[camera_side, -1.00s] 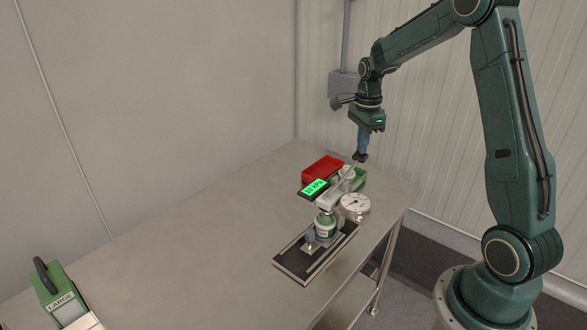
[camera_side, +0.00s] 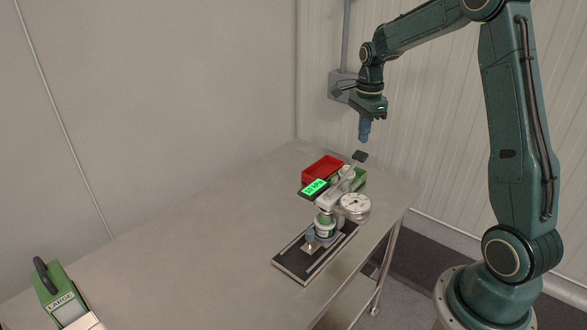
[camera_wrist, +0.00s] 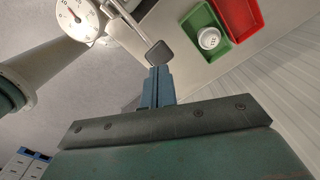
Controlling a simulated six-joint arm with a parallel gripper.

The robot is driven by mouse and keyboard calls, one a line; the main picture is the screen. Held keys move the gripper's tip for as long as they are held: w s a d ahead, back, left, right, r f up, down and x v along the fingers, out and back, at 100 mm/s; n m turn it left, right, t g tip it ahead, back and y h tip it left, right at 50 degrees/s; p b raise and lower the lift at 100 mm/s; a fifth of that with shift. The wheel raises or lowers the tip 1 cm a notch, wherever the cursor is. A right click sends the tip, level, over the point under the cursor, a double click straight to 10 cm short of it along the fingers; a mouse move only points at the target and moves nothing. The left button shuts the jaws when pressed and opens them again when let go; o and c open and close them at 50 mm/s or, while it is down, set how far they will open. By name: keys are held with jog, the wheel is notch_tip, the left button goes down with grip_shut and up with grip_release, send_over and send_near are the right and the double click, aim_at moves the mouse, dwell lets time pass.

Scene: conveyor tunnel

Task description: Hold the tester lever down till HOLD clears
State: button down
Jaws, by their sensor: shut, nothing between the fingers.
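The tester (camera_side: 325,225) stands on a dark base plate on the bench, with a round dial gauge (camera_side: 355,206). Its lever ends in a black pad (camera_side: 360,156) and slants up toward the back right. The pad also shows in the wrist view (camera_wrist: 160,53). The tester's display (camera_side: 314,187) is lit green and seems to read 10 kPa; no HOLD word can be made out.
A red bin (camera_side: 322,168) and a green bin (camera_side: 360,180) sit behind the tester. The green one holds a white round item (camera_wrist: 209,38).

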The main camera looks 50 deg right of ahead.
aim_at(360, 156)
jog(key=shift+r, duration=1.6)
jog(key=s+a+r+n+t, duration=0.1)
jog(key=s+a+r+n, duration=0.35)
jog(key=a+n, duration=0.2)
jog(key=s+a+r+n+t, duration=0.2)
jog(key=s+a+r+n, duration=0.3)
jog(key=a, duration=0.3)
jog(key=s+a+f+n+t, duration=0.2)
jog(key=s+a+n, duration=0.6)
jog(key=s+n, duration=0.4)
jog(key=shift+t, duration=0.3)
